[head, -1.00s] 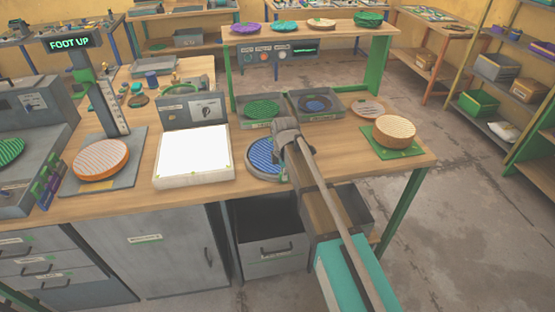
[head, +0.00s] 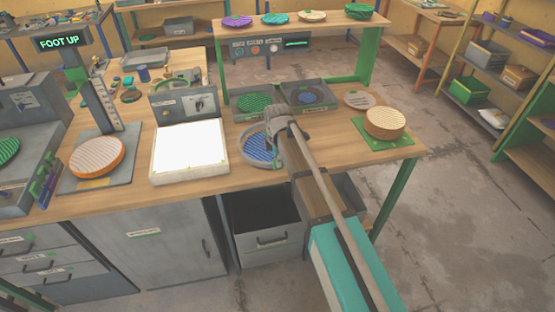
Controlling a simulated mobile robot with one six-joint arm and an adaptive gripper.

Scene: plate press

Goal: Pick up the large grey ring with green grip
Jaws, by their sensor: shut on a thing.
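A large grey ring (head: 240,148) shows around a blue ribbed disc (head: 260,149) near the front of the wooden bench (head: 330,163). My gripper (head: 276,137) is at the right side of the ring and is shut on it. The gripper covers that side of the ring, so the green grip cannot be made out. The ring's left rim stands apart from the disc with a gap, and it seems slightly raised. Whether it is fully clear of the bench is hard to tell.
A white lit panel (head: 189,150) is close on the left. Two grey trays hold a green disc (head: 254,103) and a dark blue disc (head: 311,97) behind. A tan round block (head: 385,122) sits on a green mat at right. An open drawer (head: 262,215) is below.

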